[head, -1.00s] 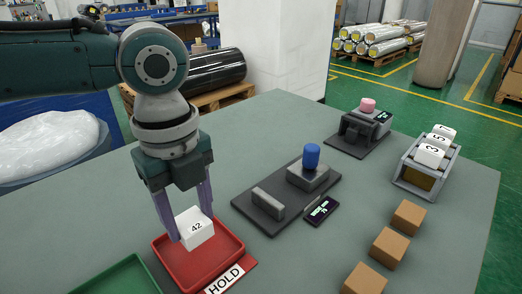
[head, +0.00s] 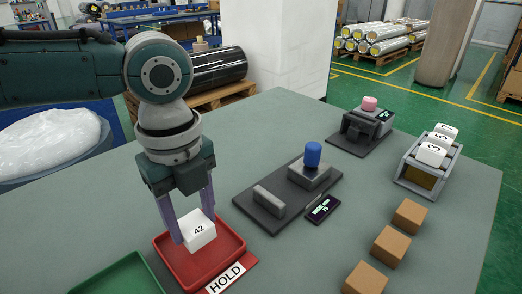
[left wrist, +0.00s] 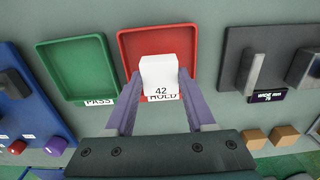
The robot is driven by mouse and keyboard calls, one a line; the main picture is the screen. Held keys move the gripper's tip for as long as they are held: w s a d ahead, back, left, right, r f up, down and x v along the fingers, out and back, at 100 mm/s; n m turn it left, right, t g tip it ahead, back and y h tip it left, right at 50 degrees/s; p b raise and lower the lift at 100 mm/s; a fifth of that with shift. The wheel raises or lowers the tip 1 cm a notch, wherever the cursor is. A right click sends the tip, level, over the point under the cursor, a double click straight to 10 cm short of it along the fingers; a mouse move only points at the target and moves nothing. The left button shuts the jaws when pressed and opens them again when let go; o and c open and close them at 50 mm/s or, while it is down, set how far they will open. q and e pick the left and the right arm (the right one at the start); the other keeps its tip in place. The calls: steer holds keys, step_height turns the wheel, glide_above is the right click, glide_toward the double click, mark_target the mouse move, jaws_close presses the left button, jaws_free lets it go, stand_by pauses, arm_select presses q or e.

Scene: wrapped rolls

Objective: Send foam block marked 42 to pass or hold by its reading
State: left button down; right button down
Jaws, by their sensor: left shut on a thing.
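The white foam block marked 42 (head: 199,233) is held between the purple fingers of my left gripper (head: 187,225), which is shut on it. It also shows in the left wrist view (left wrist: 160,75), its number facing the camera. The block is over the red tray (head: 237,247), labelled HOLD (head: 225,278); I cannot tell whether it touches the tray floor. The green tray (head: 118,273), labelled PASS in the left wrist view (left wrist: 99,102), is beside the red tray and empty. My right gripper is in neither view.
A dark fixture (head: 270,211) with a blue knob (head: 313,154) and a small lit display (head: 322,208) stands right of the trays. Another device (head: 360,130) with a pink knob is behind. A rack (head: 427,170) of numbered white blocks and several brown blocks (head: 390,245) are at right.

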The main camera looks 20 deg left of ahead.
arm_select(q)
steer(key=shift+p, duration=0.3)
steer(key=shift+f, duration=0.15)
stand_by(0.5)
steer(key=shift+f+b, duration=1.05)
steer(key=shift+f, duration=0.25)
steer(key=shift+c, duration=0.8)
jaws_free()
step_height(320, 180, up, 10)
steer(key=shift+p, duration=0.8)
